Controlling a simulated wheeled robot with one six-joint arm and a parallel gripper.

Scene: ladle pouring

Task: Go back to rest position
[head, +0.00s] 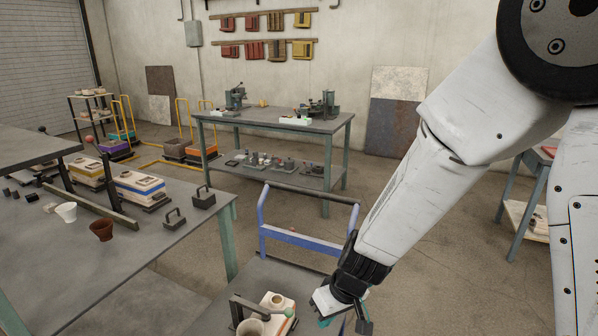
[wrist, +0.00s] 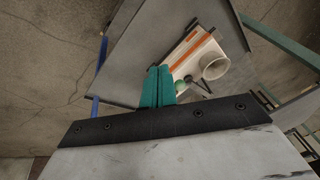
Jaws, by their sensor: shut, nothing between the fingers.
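My gripper (head: 345,312) hangs at the end of my white arm, over the right edge of a grey cart top. In the wrist view my gripper (wrist: 158,86) shows two teal fingers pressed together with nothing between them. A ladle with a pale cup (head: 250,327), a dark handle and a green ball at its end rests on the cart beside a white and orange mould (head: 277,304). The cup (wrist: 215,66) and the mould (wrist: 192,52) also show in the wrist view, apart from the fingers.
The cart (head: 275,272) has a blue push handle (head: 305,240). A workbench (head: 275,120) stands behind. Open floor (head: 430,230) lies at right.

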